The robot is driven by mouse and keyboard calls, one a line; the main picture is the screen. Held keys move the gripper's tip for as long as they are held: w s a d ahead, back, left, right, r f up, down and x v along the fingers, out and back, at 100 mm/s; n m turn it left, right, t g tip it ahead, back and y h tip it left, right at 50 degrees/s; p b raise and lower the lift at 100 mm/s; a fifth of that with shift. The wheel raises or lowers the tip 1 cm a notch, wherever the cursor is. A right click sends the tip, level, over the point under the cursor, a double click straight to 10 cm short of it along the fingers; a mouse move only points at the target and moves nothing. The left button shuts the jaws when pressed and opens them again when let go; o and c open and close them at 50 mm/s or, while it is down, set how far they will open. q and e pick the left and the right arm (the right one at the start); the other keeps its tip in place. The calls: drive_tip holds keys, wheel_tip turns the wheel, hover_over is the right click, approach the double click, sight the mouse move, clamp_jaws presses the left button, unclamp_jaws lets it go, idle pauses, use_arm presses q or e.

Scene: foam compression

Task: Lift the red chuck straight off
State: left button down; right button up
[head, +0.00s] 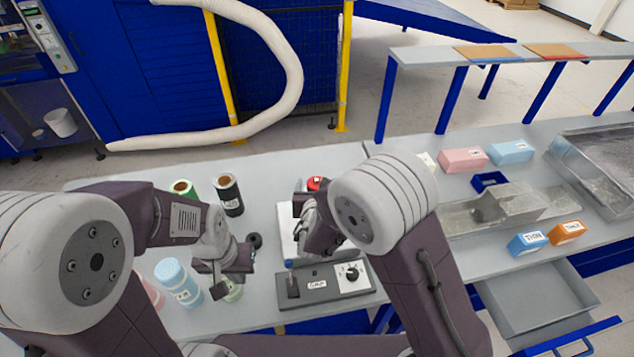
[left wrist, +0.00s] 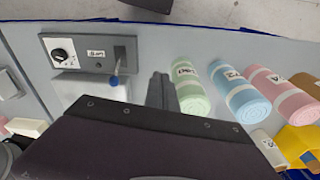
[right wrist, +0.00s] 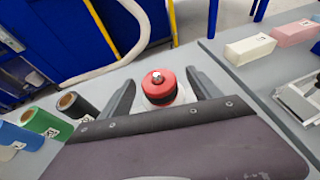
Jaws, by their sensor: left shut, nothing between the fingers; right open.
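The red chuck (right wrist: 158,84) is a short red cylinder with a dark band and a metal stud on top, seated on a pale round base. It also shows in the head view (head: 316,183), partly behind my right arm. My right gripper (right wrist: 162,92) is open, with one finger on each side of the chuck in the right wrist view; I cannot tell whether either finger touches it. In the head view my right gripper (head: 303,207) is over the white machine. My left gripper (left wrist: 160,84) is shut and empty, near the foam rolls and away from the chuck.
A grey control box (head: 325,284) with a knob fronts the machine. Green (left wrist: 189,88), blue (left wrist: 240,92) and pink (left wrist: 281,90) rolls lie near my left gripper. Green and black rolls (head: 229,195) stand at the back left. Foam blocks (head: 463,160) and metal trays occupy the right bench.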

drive_tip(key=shift+w+a+f, duration=0.1)
drive_tip(key=shift+w+a, duration=0.1)
drive_tip(key=shift+a, duration=0.05)
drive_tip(key=shift+s+d, duration=0.2)
drive_tip(key=shift+s, duration=0.1)
drive_tip(key=c, duration=1.3)
drive_tip(key=shift+c, duration=1.1)
drive_tip(key=shift+w+a, duration=0.1)
drive_tip(key=shift+w, duration=0.05)
